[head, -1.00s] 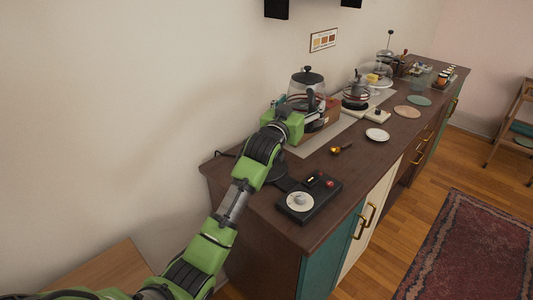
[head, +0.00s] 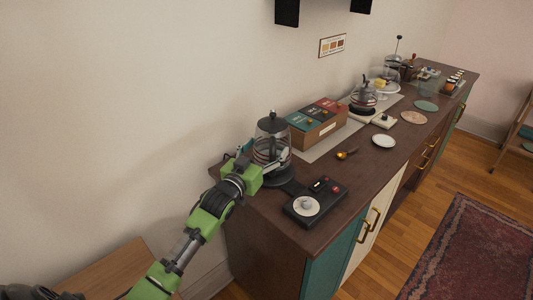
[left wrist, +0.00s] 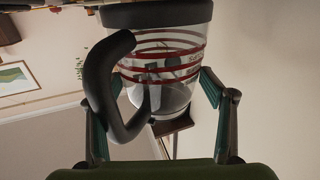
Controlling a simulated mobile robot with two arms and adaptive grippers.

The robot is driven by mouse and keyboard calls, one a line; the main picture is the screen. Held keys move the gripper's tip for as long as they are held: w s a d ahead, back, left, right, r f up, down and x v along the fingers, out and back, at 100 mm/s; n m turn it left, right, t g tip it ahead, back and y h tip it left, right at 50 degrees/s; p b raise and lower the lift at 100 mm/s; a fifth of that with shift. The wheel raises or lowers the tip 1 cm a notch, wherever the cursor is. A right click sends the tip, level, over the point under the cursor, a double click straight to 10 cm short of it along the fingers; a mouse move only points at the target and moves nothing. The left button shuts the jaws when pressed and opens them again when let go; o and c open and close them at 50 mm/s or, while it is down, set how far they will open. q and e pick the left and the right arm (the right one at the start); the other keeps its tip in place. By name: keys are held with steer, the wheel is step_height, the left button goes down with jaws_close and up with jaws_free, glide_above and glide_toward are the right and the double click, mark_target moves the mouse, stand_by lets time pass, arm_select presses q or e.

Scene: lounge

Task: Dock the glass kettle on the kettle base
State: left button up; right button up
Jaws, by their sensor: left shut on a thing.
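The glass kettle (head: 270,145), with a dark lid and red stripes, stands upright at the near wall side of the counter. My left gripper (head: 251,166) is shut on it from the left. In the left wrist view, the kettle's striped glass (left wrist: 172,62) and black handle (left wrist: 108,85) show between the two fingers (left wrist: 160,130). The kettle base has a round dark plate (head: 284,180) and a black control panel (head: 316,201) with a silver dial. The kettle is over the plate and hides much of it; I cannot tell whether they touch. My right gripper is out of view.
A wooden box (head: 318,130) with coloured packets stands just behind the kettle. The wall is close on the left.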

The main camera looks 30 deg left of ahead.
arm_select(q)
steer(key=shift+d+f, duration=0.1)
steer(key=shift+f, duration=0.7)
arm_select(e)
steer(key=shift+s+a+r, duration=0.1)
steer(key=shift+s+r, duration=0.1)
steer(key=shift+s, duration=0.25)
arm_select(q)
steer(key=o, duration=2.1)
steer(key=shift+f, duration=0.2)
steer(key=shift+s+f, duration=0.1)
steer(key=shift+s, duration=0.45)
steer(key=s+b, duration=0.1)
steer(key=s, duration=1)
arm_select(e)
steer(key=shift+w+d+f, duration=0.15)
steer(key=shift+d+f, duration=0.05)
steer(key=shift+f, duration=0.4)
